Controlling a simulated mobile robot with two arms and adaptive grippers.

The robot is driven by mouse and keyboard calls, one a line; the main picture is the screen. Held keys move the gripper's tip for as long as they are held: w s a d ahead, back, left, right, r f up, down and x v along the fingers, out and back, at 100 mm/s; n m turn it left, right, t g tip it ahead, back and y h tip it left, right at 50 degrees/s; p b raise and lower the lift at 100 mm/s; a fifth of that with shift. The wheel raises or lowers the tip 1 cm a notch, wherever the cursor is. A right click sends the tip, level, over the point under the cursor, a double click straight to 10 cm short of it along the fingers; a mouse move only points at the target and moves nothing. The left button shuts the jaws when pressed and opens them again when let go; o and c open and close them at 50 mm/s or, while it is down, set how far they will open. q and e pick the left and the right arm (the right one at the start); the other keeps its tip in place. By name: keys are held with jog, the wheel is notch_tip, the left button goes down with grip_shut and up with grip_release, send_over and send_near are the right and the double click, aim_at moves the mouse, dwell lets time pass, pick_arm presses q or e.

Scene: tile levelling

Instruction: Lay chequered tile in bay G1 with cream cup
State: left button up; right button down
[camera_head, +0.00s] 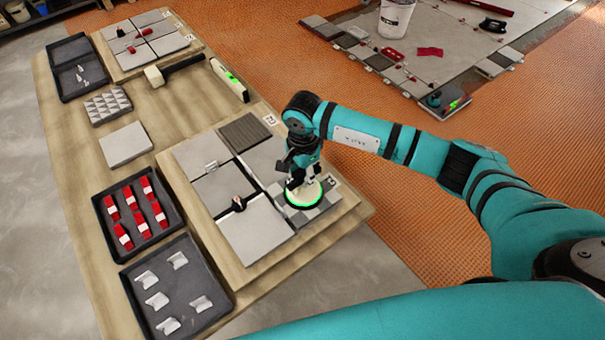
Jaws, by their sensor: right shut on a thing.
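My right gripper (303,178) is shut on the cream cup (304,194), which shows a bright green ring around its base. The cup sits on the chequered tile (325,204), whose grey and light checks show around it. The tile is at the right-hand corner bay of the near board (345,212), beside plain grey tiles. I cannot tell whether the tile lies fully flat. A small label (331,182) stands by this bay; its text is too small to read surely. My left gripper is not in view.
A ribbed dark tile (245,132) and plain tiles fill other bays, with small clips in the joints. Trays of red wedges (132,213) and pale clips (172,290) stand left. A mallet (172,70) and level (229,80) lie behind. The table's right edge is close.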

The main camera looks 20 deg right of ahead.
jog(key=shift+f+b, duration=0.7)
jog(key=shift+b, duration=0.15)
dwell(0.8)
jog(key=c, duration=1.1)
grip_release()
jog(key=shift+f, duration=0.1)
